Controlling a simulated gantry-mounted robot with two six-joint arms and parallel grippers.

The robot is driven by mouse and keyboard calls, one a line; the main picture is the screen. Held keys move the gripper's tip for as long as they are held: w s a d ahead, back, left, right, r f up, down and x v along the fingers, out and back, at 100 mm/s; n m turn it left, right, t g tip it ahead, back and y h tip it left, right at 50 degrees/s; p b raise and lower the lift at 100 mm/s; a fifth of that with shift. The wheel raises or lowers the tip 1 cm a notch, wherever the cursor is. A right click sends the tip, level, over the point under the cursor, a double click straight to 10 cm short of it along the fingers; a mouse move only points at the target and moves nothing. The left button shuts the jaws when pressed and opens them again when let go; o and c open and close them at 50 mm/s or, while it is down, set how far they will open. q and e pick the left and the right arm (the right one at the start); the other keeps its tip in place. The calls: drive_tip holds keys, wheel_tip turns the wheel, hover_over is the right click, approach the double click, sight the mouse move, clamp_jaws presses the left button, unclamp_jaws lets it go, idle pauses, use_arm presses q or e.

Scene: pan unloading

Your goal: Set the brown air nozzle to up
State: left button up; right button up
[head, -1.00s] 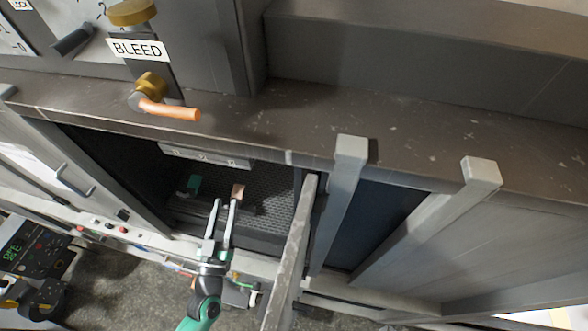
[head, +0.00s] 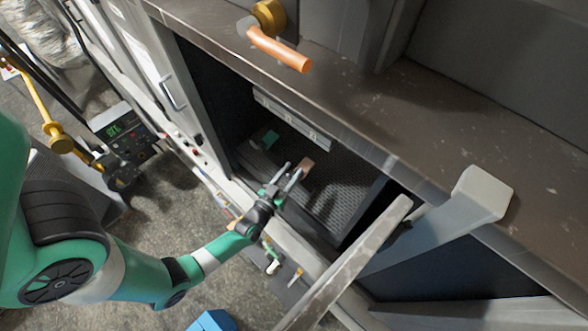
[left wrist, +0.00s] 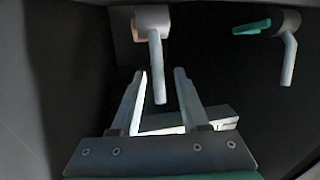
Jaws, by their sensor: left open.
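The brown air nozzle (head: 307,166) is inside the dark compartment, and its brown part shows small in the head view. In the left wrist view the nearer nozzle, with a brown edge, has a grey lever (left wrist: 157,68) pointing down the picture. My left gripper (head: 293,168) is open and reaches into the compartment close to the brown nozzle. In the left wrist view its fingertips (left wrist: 159,76) are spread on both sides of the lever, with gaps visible. Contact with it cannot be told. My right gripper is not in view.
A teal nozzle (head: 270,138) sits beside the brown one; it also shows in the left wrist view (left wrist: 254,27). Dark compartment walls and a perforated panel (head: 345,183) surround the gripper. A worn grey bar (head: 355,262) stands to the right. An orange-handled valve (head: 280,50) is above.

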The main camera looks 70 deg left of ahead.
use_arm(q)
drive_tip(key=shift+x, duration=0.8)
drive_tip(key=shift+c, duration=0.2)
clamp_jaws()
idle(0.7)
